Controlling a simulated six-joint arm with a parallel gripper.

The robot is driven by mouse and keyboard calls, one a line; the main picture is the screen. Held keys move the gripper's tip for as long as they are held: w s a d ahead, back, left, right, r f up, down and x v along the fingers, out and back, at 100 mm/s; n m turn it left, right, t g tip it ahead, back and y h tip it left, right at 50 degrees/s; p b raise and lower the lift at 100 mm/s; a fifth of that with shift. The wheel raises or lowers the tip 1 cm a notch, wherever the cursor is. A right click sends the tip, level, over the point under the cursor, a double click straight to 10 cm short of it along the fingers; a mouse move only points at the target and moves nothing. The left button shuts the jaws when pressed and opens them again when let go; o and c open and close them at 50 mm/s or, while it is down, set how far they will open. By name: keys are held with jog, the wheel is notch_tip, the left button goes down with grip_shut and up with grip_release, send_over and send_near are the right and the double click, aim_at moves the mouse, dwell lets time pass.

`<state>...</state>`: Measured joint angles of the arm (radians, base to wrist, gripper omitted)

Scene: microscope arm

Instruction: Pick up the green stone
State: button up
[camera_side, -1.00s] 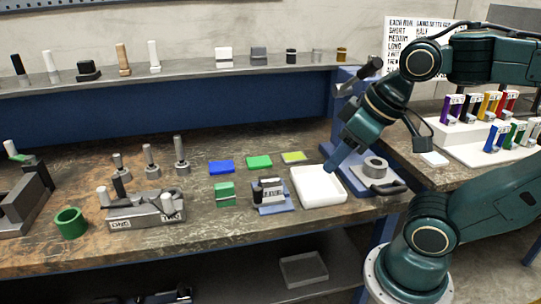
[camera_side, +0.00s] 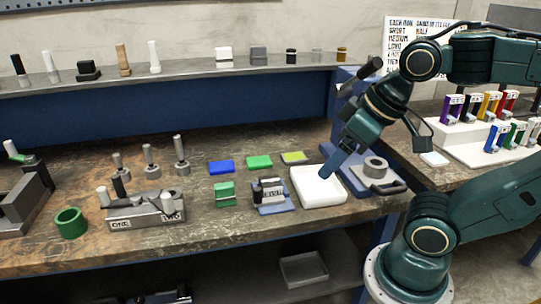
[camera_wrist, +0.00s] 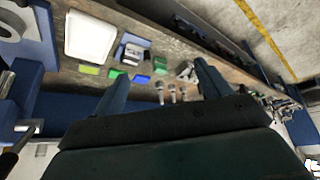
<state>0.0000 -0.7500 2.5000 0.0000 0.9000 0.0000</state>
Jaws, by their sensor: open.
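A flat green stone (camera_side: 259,162) lies on the bench between a flat blue block (camera_side: 221,167) and a thin yellow-green block (camera_side: 292,157). In the wrist view the green stone (camera_wrist: 117,74) lies in the same row, near the left finger. A second green block (camera_side: 225,194), with a line across it, stands closer to the bench's front edge. My gripper (camera_side: 326,174) is over the white tray (camera_side: 318,199), right of the stone and apart from it. In the wrist view my gripper (camera_wrist: 160,78) has its two fingers wide apart, with nothing held.
A blue holder (camera_side: 271,207) with small parts stands left of the white tray. Several grey posts (camera_side: 150,160) stand left of the blue block. A blue-based fixture (camera_side: 375,170) is on the right. Bare bench lies behind the row of flat blocks.

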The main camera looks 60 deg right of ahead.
dwell(0.3)
jog(key=m+g, duration=0.6)
jog(key=m, duration=0.3)
send_over(224, 184)
notch_tip(224, 184, down, 11)
jog(key=shift+f, duration=4.1)
jog(key=shift+f, duration=0.1)
